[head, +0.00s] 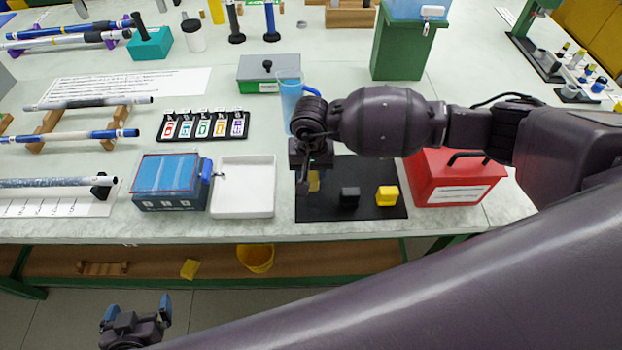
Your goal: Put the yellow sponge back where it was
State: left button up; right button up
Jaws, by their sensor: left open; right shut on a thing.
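My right gripper (308,188) points down over the left part of a black mat (350,174). It is shut on a yellow piece (314,181), which looks like the yellow sponge and is mostly hidden by the fingers. I cannot tell whether it touches the mat. A yellow block (387,196) and a black block (349,197) sit on the mat to the right. Another yellow piece (190,269) lies on the lower shelf. My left gripper (136,306) is open and empty, low in front of the table.
A white tray (243,212) and a blue-lidded box (168,180) stand left of the mat. A red box (457,184) stands to its right. A blue cup (289,95) is just behind my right gripper. A yellow bucket (256,259) is on the shelf below.

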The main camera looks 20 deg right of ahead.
aim_at(311, 180)
notch_tip(311, 180, down, 4)
jog(key=shift+r, duration=0.25)
jog(key=shift+f, duration=0.15)
jog(key=shift+f, duration=0.15)
jog(key=o, duration=0.8)
